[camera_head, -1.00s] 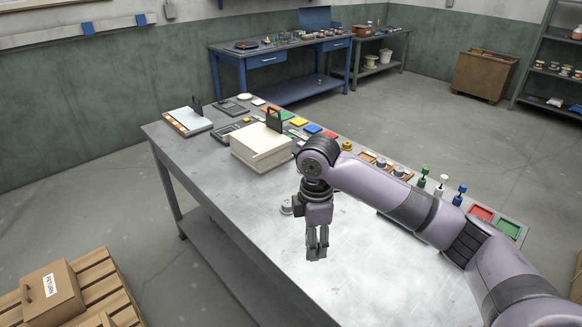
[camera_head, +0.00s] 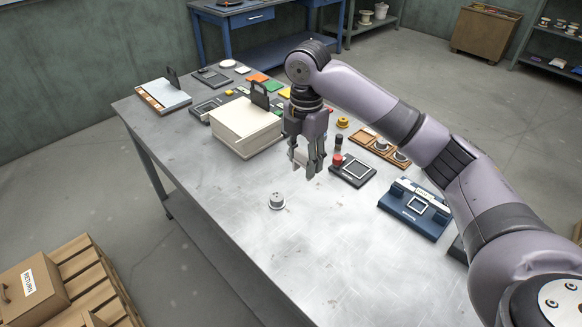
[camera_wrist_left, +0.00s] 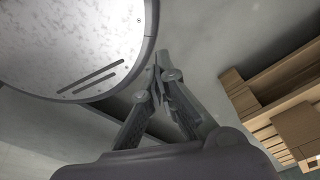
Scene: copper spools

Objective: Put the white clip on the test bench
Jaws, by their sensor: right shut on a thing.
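My right gripper (camera_head: 310,168) is above the grey steel table in the head view, pointing down. It is shut on a small white piece (camera_head: 298,157), which looks like the white clip; the fingers hide part of it. The grey steel table (camera_head: 240,190) fills the middle of the head view. A blue bench (camera_head: 232,19) stands behind it by the wall; no label shows which one is the test bench. My left gripper (camera_wrist_left: 160,72) shows only in the left wrist view, its fingertips together and empty.
A small grey-white knobbed piece (camera_head: 277,201) stands on the table. A cream box (camera_head: 245,122) with a black handle is left of my right gripper. A black square-framed device (camera_head: 353,170) and a blue device (camera_head: 414,207) are to the right. The table's front left is clear.

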